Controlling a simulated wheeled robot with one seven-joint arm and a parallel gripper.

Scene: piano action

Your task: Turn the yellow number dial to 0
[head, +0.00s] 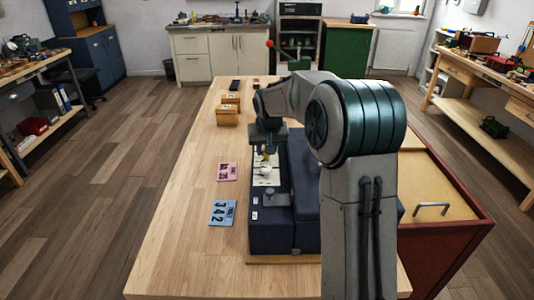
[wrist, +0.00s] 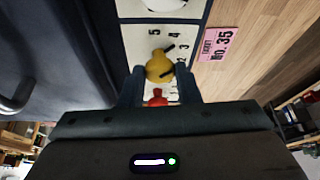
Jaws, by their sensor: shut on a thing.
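The yellow number dial (wrist: 160,67) sits on a white panel (wrist: 140,38) with black numbers; 5, 4, 3 and 2 show beside it. Black bars stick out by the dial near the 4 and the 2; I cannot tell which number it is set to. My gripper (wrist: 160,76) has a fingertip on each side of the dial and is shut on it. A red part (wrist: 158,97) shows between the fingers, nearer my palm. In the head view, my gripper (head: 266,148) is over the dark blue case (head: 270,236), and a bit of yellow shows below it.
Small wooden boxes (head: 227,115) stand farther back. A white knob (head: 265,168) is on the panel.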

